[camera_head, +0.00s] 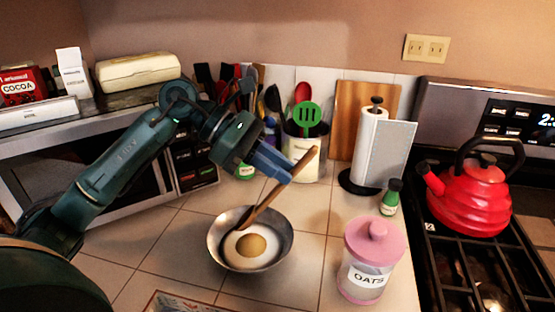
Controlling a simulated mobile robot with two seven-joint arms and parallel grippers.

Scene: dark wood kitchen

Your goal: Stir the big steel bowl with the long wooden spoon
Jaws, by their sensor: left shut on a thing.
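The steel bowl (215,236) stands on the tiled counter in the middle of the head view. It holds something white with a round tan patch. The long wooden spoon (262,205) slants up to the right, with its lower end in the bowl. My left gripper (287,170) comes in from the left and is shut on the spoon's upper handle, above and right of the bowl. The gripper hides a short part of the handle, and the top end sticks out past it. My right gripper is not in view.
A pink-lidded oats jar (371,262) stands right of the bowl, and a small green bottle (391,198) behind it. A utensil crock (306,155) and paper towel holder (372,150) stand behind. A red kettle (468,200) sits on the stove at right. A microwave (120,178) is at left.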

